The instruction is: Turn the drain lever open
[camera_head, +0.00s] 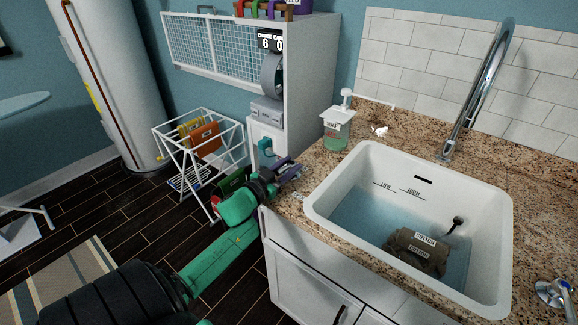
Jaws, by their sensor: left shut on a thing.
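My left gripper (288,172) reaches in from the lower left over the counter's left end, left of the sink. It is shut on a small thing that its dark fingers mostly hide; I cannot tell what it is. The white sink (322,205) holds bluish water and a brown bundle (417,252) tagged "COTTON". A small black knob (458,221) shows on the sink's inner wall, right of the bundle. A metal handle with a blue mark (556,293) stands on the counter at the lower right. No part is labelled as the drain lever. My right gripper is out of view.
A soap dispenser (337,128) stands behind the sink's left corner, near the curved faucet (482,82). A white rack (202,155) with coloured cloths stands on the floor left of the counter, before a white cabinet (312,75). The granite counter (285,205) is narrow left of the sink.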

